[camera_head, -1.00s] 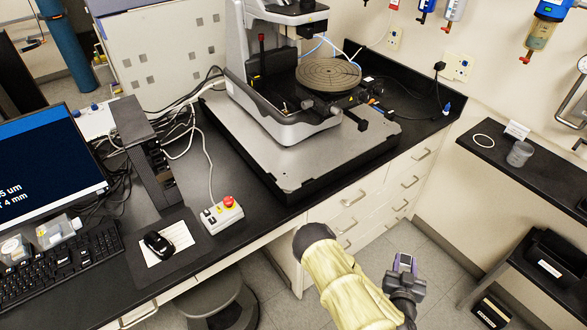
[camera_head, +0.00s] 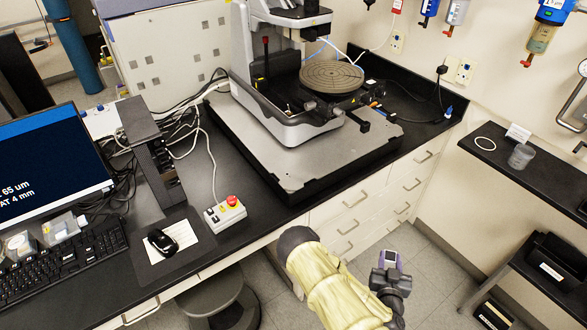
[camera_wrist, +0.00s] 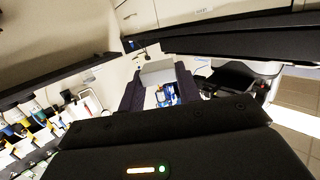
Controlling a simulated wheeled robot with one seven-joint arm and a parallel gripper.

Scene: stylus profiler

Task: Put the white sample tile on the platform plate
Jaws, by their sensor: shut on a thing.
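The round grey-brown platform plate (camera_head: 332,77) with ring grooves sits on the profiler's stage, in the upper middle of the head view. Nothing lies on it. My gripper (camera_head: 391,260) is in front of the bench, out over the floor, well below and right of the plate in the picture. In the wrist view, the white sample tile (camera_wrist: 157,72) sits between the two dark fingers, and the gripper is shut on it. In the head view the tile is too small to make out clearly.
The profiler's grey base slab (camera_head: 300,170) stands on the black bench, with an upright column and head over the plate. A control box with a red button (camera_head: 231,202), a mouse and a keyboard lie left. A dark shelf (camera_head: 540,165) is right. Drawers face the floor space.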

